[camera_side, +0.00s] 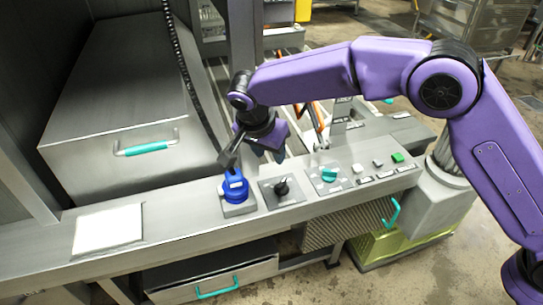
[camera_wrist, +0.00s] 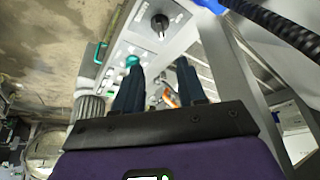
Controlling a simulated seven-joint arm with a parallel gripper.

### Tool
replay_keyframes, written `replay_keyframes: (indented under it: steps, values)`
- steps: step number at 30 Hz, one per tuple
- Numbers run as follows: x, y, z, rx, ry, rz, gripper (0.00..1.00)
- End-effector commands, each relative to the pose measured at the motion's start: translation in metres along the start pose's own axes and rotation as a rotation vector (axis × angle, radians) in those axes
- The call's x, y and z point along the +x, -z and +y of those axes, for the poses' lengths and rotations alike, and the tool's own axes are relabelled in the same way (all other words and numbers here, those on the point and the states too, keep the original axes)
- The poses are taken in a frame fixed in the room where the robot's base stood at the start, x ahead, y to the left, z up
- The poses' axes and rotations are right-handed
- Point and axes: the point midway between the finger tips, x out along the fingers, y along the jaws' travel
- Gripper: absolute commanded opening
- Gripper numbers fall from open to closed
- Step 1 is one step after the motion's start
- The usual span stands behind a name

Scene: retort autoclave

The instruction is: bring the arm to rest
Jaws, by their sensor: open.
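My purple arm reaches in from the right in the side view. My gripper (camera_side: 268,154) hangs over the back of the grey control panel (camera_side: 340,198), behind the black knob. In the wrist view my gripper (camera_wrist: 157,75) shows two dark fingers spread apart with nothing held between them. The fingertips look clear of the panel controls, though their exact height is hard to tell.
A blue knob (camera_side: 236,187), a black knob (camera_side: 282,187) and a teal knob (camera_side: 328,174) line the panel. A grey box with a teal handle (camera_side: 146,149) stands at left. A black coiled cable (camera_side: 184,65) hangs beside it. Open floor lies at right.

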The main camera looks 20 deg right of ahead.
Motion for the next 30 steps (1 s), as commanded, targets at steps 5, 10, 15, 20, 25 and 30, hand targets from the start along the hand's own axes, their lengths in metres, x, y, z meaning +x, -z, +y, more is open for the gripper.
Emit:
replay_keyframes:
  steps: [5, 10, 15, 20, 25, 30]
  values:
    - [-0.002, 0.0, 0.0, 0.0, 0.001, 0.0, 0.4]
    - [-0.002, 0.0, 0.0, 0.0, 0.001, 0.0, 0.4]
    - [-0.002, 0.0, 0.0, 0.0, 0.001, 0.0, 0.4]
    - [-0.004, 0.001, 0.002, -0.02, 0.003, -0.005, 0.4]
    - [-0.015, 0.006, 0.013, -0.143, 0.016, -0.031, 0.4]
    - [-0.029, 0.011, 0.038, -0.336, 0.037, -0.072, 0.4]
